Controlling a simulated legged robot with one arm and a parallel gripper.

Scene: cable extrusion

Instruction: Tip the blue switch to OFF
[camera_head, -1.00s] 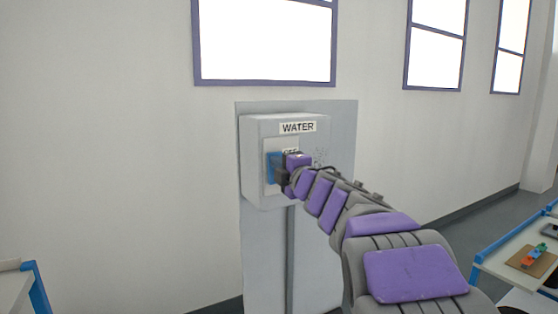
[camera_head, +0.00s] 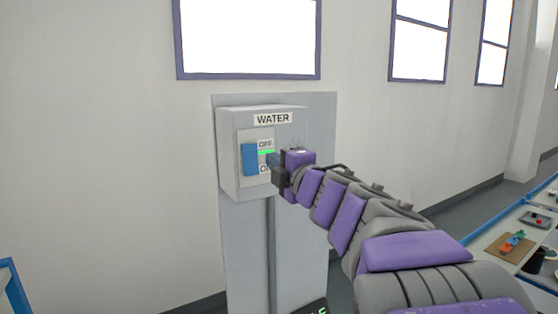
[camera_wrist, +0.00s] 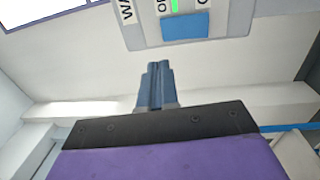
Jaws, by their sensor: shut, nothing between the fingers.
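The blue switch (camera_head: 250,160) sits on the front of a grey box labelled WATER (camera_head: 228,180). An OFF label (camera_head: 265,144) is beside its upper part, and an ON label, partly hidden by my gripper, is lower down. A green strip (camera_head: 266,153) shows between the labels. Which way the switch is tipped is hard to tell. My gripper (camera_head: 271,160) is shut and empty, just right of the switch in the head view. In the wrist view the blue-grey fingers (camera_wrist: 154,84) are together, apart from and below the switch (camera_wrist: 185,26).
The box is mounted on a grey panel (camera_head: 240,250) against a pale wall, with a window above. A blue-edged table (camera_head: 490,240) with small coloured parts stands at the right. A blue frame (camera_head: 14,285) shows at the lower left. The space left of the box looks clear.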

